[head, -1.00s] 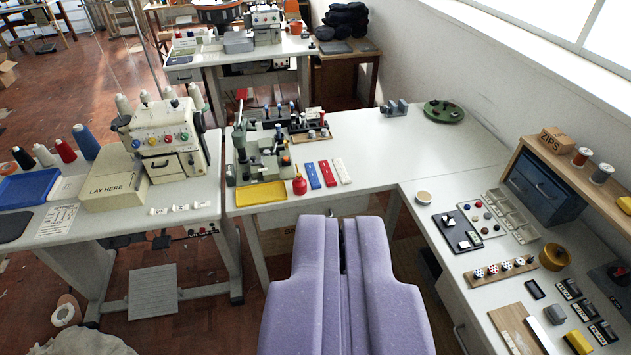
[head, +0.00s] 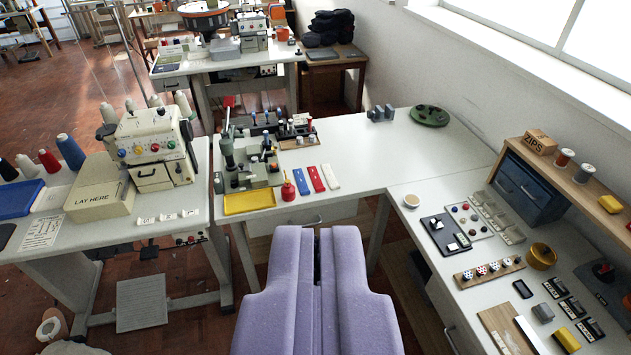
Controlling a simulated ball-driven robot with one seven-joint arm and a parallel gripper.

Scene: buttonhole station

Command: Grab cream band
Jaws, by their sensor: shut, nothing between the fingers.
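The cream band (head: 330,176) lies flat on the white table, at the right end of a row of three narrow strips. The red band (head: 316,178) is just left of it, and the blue band (head: 307,181) is left of that. My purple gripper (head: 317,236) is at the bottom centre, on the near side of the table's front edge. It is shut and empty, its two fingers side by side with a thin dark seam. The bands lie beyond its tips in the picture, apart from them. The whole cream band shows.
Beyond is a rack of tools (head: 297,129). The tabletop right of the cream band is clear. A side bench (head: 412,232) with small parts adjoins on the right.

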